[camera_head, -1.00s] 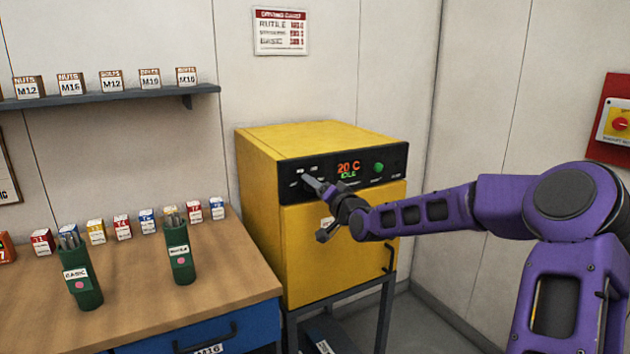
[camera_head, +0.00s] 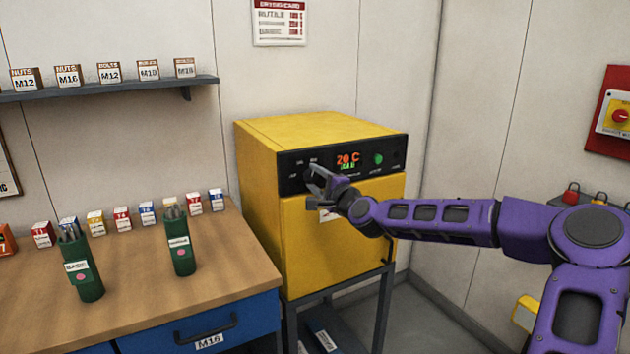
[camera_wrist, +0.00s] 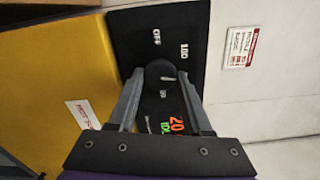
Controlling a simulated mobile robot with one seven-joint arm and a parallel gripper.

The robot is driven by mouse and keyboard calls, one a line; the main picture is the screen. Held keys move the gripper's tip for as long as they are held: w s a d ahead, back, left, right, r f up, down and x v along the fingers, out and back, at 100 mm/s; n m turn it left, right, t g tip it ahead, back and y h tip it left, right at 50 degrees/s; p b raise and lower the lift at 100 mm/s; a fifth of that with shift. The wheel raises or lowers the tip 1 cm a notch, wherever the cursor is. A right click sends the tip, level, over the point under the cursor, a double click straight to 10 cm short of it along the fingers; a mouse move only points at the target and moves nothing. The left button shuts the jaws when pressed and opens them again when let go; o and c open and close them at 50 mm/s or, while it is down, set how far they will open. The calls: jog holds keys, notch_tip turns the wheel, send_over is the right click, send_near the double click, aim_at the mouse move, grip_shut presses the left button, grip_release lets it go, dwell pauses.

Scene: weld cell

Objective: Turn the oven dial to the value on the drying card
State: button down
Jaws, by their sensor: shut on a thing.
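The yellow oven (camera_head: 300,235) stands on a dark stand right of the bench. Its black panel has a display (camera_head: 348,159) reading 20 C in red with small green text below. My gripper (camera_head: 318,178) is at the left part of the panel. In the wrist view my gripper (camera_wrist: 160,90) has its two fingers on either side of the round black dial (camera_wrist: 158,76), shut on it. A pale pointer mark shows on the dial, with OFF and 100 printed near it. The drying card (camera_head: 279,22) hangs on the wall above; its values are too small to read surely.
The wooden bench (camera_head: 130,275) at left holds two green canisters (camera_head: 84,278) (camera_head: 181,252) of rods and several small boxes. A shelf (camera_head: 110,88) with labelled boxes is above. A red and yellow switch (camera_head: 619,117) is on the right wall. The oven's green lamp (camera_head: 379,159) is beside the display.

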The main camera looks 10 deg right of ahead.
jog(key=shift+m+b, duration=0.35)
jog(key=shift+m, duration=1.35)
jog(key=shift+c, duration=1.8)
grip_release()
jog(key=v, duration=1.7)
jog(key=shift+s, duration=0.25)
